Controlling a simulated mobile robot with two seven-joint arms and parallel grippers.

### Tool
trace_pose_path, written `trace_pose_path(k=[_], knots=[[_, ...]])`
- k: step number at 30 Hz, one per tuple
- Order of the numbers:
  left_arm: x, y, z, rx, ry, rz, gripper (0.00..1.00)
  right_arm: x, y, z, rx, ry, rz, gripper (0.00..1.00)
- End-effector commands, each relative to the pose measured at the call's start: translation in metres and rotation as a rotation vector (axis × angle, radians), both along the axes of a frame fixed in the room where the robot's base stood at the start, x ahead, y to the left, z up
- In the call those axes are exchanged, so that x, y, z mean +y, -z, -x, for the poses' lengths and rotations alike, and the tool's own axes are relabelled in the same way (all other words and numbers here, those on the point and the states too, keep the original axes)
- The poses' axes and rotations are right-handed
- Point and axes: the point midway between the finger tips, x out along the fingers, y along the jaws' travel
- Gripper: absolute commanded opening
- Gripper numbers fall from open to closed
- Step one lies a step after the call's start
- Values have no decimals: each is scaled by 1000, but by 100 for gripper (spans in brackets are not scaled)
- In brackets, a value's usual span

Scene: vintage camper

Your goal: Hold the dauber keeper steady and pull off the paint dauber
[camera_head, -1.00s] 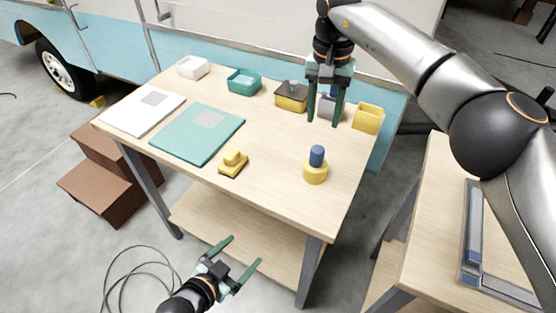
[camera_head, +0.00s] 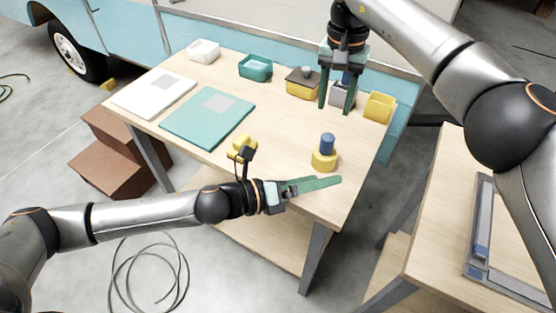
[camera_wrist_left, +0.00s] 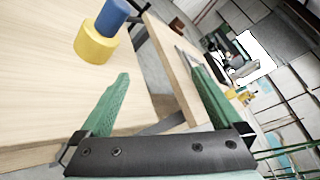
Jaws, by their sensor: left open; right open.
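The dauber keeper, a round yellow holder (camera_head: 323,160), stands upright near the table's front right corner. The paint dauber, a dark blue cylinder (camera_head: 327,143), sticks up out of it. Both also show at the upper left of the left wrist view, as the yellow holder (camera_wrist_left: 95,45) and blue cylinder (camera_wrist_left: 111,17). My left gripper (camera_head: 338,181) is open and empty, just in front of the keeper and not touching it. My right gripper (camera_head: 336,110) is open and points down at the back right, in front of a grey box (camera_head: 340,98).
A yellow open box (camera_head: 379,107), a dark-topped yellow box (camera_head: 302,88), a teal tray (camera_head: 256,67) and a white tray (camera_head: 203,50) line the back. White and teal folders (camera_head: 190,130) lie left. The middle is clear.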

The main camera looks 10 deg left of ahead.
Motion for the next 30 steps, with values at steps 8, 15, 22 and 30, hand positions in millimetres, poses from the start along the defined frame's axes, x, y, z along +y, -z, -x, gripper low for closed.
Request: trace_pose_path(k=[8,15,22,30], knots=[[46,11,-26,-355,123,-399,100,0,0,0,0,0,0,50],[81,14,-42,-518,177,-604,100,0,0,0,0,0,0,50],[82,18,-49,-552,192,-647,100,0,0,0,0,0,0,50],[49,35,-73,-550,193,-643,100,0,0,0,0,0,0,50]])
